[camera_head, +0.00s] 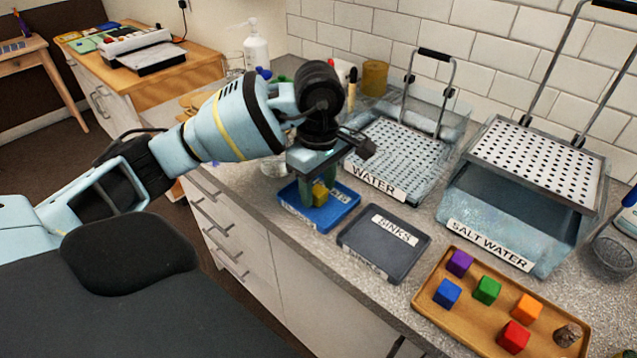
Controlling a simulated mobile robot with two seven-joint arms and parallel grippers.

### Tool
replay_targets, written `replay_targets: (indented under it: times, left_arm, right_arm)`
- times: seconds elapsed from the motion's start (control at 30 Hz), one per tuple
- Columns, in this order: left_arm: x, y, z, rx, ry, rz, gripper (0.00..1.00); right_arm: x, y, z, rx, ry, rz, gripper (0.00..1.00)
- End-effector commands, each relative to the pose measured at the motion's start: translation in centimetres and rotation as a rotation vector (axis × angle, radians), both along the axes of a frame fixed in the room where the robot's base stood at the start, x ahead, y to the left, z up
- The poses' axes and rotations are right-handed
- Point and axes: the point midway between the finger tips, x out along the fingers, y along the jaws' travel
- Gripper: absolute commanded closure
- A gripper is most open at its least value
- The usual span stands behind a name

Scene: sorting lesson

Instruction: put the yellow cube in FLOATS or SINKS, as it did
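The yellow cube (320,194) is low over or on the blue tray (345,212), whose label is mostly hidden by my gripper. My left gripper (318,190) points down into this tray, with its fingers closed on the cube. Whether the cube touches the tray floor is hard to tell. The dark grey SINKS tray (385,246) lies just to the right of the blue one and is empty. My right gripper is not in view.
A WATER tank (385,190) and a SALT WATER tank (510,225), each with a perforated handled plate, stand behind the trays. A wooden tray (455,315) at the front right holds purple, blue, green, orange and red cubes and a brown lump (567,335). A pump bottle (256,48) stands at the back.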

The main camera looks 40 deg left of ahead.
Motion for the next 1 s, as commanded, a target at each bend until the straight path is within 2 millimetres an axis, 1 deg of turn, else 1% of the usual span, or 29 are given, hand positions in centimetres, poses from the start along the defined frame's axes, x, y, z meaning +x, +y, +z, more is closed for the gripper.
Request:
replay_targets:
  times: [0.17,0.33,0.47,0.7,0.8,0.9,1.0]
  left_arm:
    - [0.0,0.0,0.1,0.000,0.000,0.000,0.52]
    - [0.1,0.0,1.3,0.000,-0.004,0.000,0.52]
    - [0.1,0.0,3.5,0.000,-0.006,0.000,0.52]
    - [0.1,0.0,8.7,0.001,-0.009,0.001,0.52]
    - [0.1,0.1,10.3,0.000,-0.007,0.003,0.52]
    - [0.0,0.0,11.4,0.000,-0.005,0.001,0.52]
    - [0.0,0.0,12.1,0.000,-0.002,0.001,0.52]
  right_arm:
    - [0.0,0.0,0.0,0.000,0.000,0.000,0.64]
    - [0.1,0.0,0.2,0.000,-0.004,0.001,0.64]
    - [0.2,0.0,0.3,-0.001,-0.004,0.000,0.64]
    - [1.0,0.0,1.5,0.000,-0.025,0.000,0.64]
    - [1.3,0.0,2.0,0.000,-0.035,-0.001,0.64]
    - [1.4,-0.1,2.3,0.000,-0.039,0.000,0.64]
    - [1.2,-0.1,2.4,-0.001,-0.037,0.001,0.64]
